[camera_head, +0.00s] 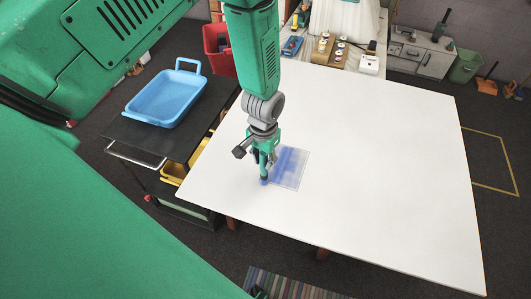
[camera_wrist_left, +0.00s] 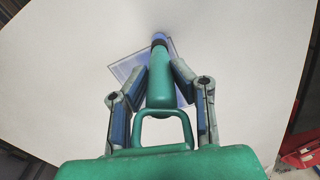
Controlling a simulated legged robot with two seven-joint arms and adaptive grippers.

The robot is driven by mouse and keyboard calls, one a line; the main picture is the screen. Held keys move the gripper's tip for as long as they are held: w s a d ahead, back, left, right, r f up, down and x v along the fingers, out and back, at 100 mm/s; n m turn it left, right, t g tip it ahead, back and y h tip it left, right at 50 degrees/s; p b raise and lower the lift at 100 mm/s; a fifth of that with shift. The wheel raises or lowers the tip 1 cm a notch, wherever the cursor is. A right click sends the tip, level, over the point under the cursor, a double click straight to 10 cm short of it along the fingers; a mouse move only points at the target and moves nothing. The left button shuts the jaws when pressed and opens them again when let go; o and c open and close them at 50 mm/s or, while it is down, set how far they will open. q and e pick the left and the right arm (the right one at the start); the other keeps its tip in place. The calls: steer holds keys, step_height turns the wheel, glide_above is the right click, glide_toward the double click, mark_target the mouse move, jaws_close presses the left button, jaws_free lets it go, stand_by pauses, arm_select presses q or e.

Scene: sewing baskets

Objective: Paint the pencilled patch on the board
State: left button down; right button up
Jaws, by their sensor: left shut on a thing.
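The white board (camera_head: 390,180) fills the middle of the head view. The patch (camera_head: 299,160) is a tilted outlined rectangle near the board's left edge; blue covers much of it unevenly, and it is paler toward the right. My left gripper (camera_head: 265,155) is shut on a green-handled paint tool, which also shows in the left wrist view (camera_wrist_left: 160,90). The tool's blue tip (camera_head: 263,181) is at the patch's lower left edge; I cannot tell whether it touches the board. In the wrist view the tool hides part of the patch (camera_wrist_left: 126,68). My right gripper is not in view.
A blue tray (camera_head: 166,97) sits on a dark cart left of the board, with a yellow bin (camera_head: 172,172) below. A red bin (camera_head: 219,50) stands behind. Spools (camera_head: 330,48) sit on a far table. The board's right side is clear.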

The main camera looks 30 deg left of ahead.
arm_select(q)
step_height(320, 180, up, 2)
steer(key=shift+d+r+p, duration=0.1)
steer(key=shift+r+p, duration=0.05)
steer(key=shift+p, duration=0.2)
steer(key=shift+w+d+r+p, duration=0.15)
steer(key=shift+d+r+p, duration=0.1)
steer(key=shift+r+p, duration=0.3)
steer(key=shift+w+d+r+p, duration=0.15)
steer(key=shift+d+r+p, duration=0.05)
steer(key=shift+r+p, duration=0.25)
steer(key=shift+s+a+r+p, duration=0.1)
steer(key=shift+a+r+p, duration=0.1)
steer(key=shift+r+p, duration=0.5)
steer(key=shift+a+r+p, duration=0.2)
steer(key=shift+r+p, duration=0.1)
steer(key=shift+r, duration=0.8)
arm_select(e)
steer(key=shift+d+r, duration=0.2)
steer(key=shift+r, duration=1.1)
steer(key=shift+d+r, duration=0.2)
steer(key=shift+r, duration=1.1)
arm_select(q)
steer(key=shift+d, duration=0.4)
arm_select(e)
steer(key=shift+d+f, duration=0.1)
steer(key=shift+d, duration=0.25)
